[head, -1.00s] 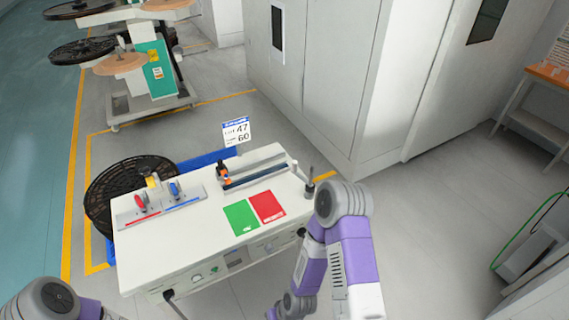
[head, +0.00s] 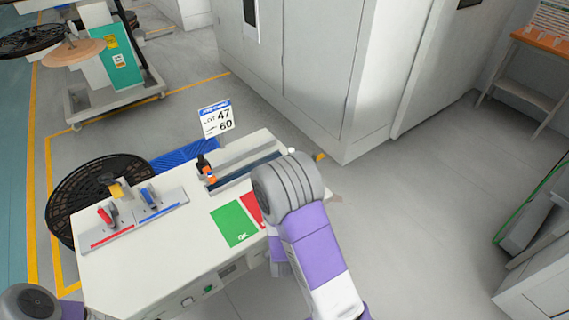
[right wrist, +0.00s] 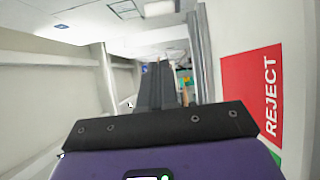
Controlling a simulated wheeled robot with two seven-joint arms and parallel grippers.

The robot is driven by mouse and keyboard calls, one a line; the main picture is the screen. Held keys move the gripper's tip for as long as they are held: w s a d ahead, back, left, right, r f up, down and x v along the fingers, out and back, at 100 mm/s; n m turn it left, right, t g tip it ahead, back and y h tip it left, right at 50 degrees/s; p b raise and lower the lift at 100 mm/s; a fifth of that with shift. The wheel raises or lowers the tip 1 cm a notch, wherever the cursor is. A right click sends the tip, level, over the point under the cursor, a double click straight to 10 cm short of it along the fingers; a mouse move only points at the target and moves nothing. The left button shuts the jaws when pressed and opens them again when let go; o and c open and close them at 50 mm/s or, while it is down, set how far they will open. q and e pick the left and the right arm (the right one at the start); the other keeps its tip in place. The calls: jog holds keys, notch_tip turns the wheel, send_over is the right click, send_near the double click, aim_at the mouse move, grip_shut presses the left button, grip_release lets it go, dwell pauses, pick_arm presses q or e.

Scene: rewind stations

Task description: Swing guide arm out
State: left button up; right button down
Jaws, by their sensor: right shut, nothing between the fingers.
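A white rewind table (head: 140,260) fills the lower middle of the head view. A small white knob (head: 291,150) shows at the right end of its rail unit (head: 238,170), just above my right arm. I cannot tell whether it belongs to the guide arm, as my arm covers that corner. My right gripper (right wrist: 158,70) is shut and empty in the right wrist view, with the red REJECT card (right wrist: 250,95) to its right. My arm hides this gripper in the head view. My left gripper is out of view; only part of that arm shows at bottom left.
A green card (head: 234,223) lies beside the red one. A fixture with red and blue handles (head: 135,215) is on the table's left part. A black reel (head: 75,195) stands left, a lot sign (head: 216,119) behind.

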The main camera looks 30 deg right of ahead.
jog(key=s+d+b+x, duration=0.1)
jog(key=b+x, duration=0.4)
jog(key=x, duration=0.7)
jog(key=shift+d, duration=0.85)
jog(key=shift+w+d, duration=0.7)
jog(key=shift+d, duration=0.15)
jog(key=shift+a, duration=0.1)
